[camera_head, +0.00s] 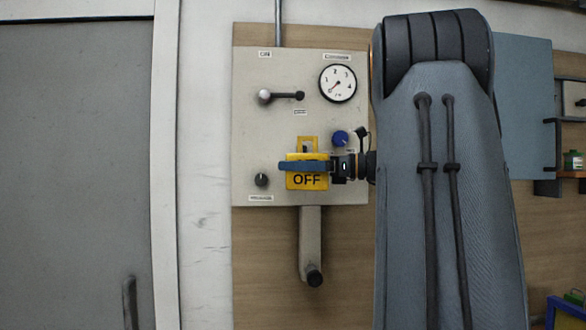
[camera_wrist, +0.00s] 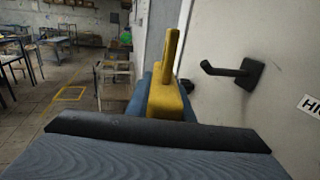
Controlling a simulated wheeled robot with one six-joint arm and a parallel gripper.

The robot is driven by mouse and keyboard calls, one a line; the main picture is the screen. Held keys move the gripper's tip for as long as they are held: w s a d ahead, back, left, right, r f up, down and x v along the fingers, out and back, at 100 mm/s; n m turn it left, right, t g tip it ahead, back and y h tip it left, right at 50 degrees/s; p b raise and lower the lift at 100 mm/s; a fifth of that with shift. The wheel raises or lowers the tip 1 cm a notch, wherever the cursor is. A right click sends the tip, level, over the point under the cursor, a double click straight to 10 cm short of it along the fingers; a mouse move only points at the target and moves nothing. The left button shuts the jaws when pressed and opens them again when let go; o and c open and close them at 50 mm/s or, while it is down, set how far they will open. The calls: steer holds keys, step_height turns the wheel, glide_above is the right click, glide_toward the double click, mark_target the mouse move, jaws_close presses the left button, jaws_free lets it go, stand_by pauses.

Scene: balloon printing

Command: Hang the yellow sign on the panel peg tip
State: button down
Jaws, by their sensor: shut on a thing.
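The yellow sign (camera_head: 306,181), marked OFF, is upright in front of the cream panel (camera_head: 245,130) in the head view. My gripper (camera_head: 304,166) reaches in from the right and is shut on it, its blue finger across the sign's front. The loop at the sign's top is clear above the finger. In the wrist view the sign (camera_wrist: 167,95) stands edge-on between the blue jaws. A black peg (camera_wrist: 230,70) with a square base sticks out from the panel, right of the sign and apart from it. I cannot clearly pick out this peg in the head view.
The panel carries a gauge (camera_head: 338,83), a lever (camera_head: 285,95), a blue knob (camera_head: 340,138) and a black knob (camera_head: 261,180). A grey arm with a dark end (camera_head: 311,240) hangs below it. A grey door (camera_head: 75,160) is at left. My arm hides the area right of the panel.

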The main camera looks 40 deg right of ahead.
steer(key=w+d+f, duration=0.1)
steer(key=w+d, duration=0.2)
steer(key=w, duration=0.2)
steer(key=shift+w+d+f, duration=0.15)
stand_by(0.7)
steer(key=shift+f, duration=0.15)
stand_by(0.5)
steer(key=c, duration=1.5)
jaws_free()
